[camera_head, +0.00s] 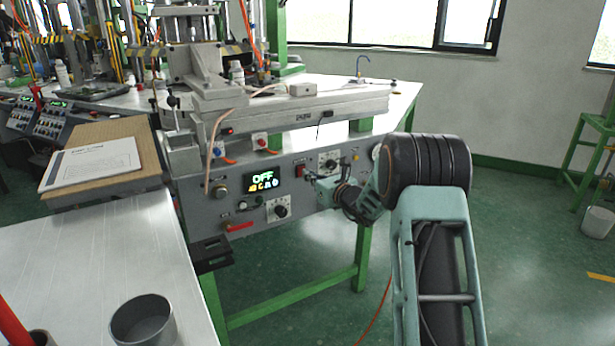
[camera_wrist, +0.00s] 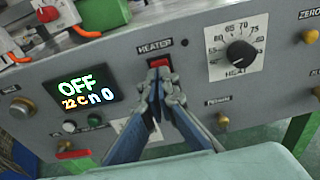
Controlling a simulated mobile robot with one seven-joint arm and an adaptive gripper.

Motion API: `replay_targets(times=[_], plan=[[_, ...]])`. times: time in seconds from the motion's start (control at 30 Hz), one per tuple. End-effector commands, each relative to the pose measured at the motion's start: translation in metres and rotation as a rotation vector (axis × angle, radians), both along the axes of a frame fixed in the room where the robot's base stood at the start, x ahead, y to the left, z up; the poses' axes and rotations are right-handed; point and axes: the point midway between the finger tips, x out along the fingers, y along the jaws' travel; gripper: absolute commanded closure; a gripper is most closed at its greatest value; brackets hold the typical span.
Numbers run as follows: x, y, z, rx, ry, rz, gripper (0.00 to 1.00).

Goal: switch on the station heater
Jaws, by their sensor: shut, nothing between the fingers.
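The heater switch is a small red rocker (camera_wrist: 158,62) under a "HEATER" label on the grey station panel; it also shows in the head view (camera_head: 300,170). My gripper (camera_wrist: 161,76) is shut and empty, its fingertips at the lower edge of the switch and hiding part of it. I cannot tell whether they touch it. In the head view my gripper (camera_head: 316,183) reaches the panel from the right. The display (camera_wrist: 83,97) left of the switch reads "OFF" with coloured characters below; it also shows in the head view (camera_head: 262,181).
A heat dial (camera_wrist: 240,52) sits right of the switch, with brass knobs nearby. A lower dial (camera_head: 281,211) and a red lever (camera_head: 239,227) are on the panel. A metal table (camera_head: 90,245) with a grey cup (camera_head: 142,322) stands at left. Open floor lies at right.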

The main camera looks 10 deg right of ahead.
Motion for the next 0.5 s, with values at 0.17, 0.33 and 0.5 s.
replay_targets(times=[0.17,0.33,0.5], plan=[[0.0096,0.0033,0.001,0.0,0.001,0.0,1.0],[0.0112,0.0038,0.0017,-0.001,0.002,-0.001,1.0],[0.011,0.0038,0.0018,-0.001,0.002,-0.001,1.0]])
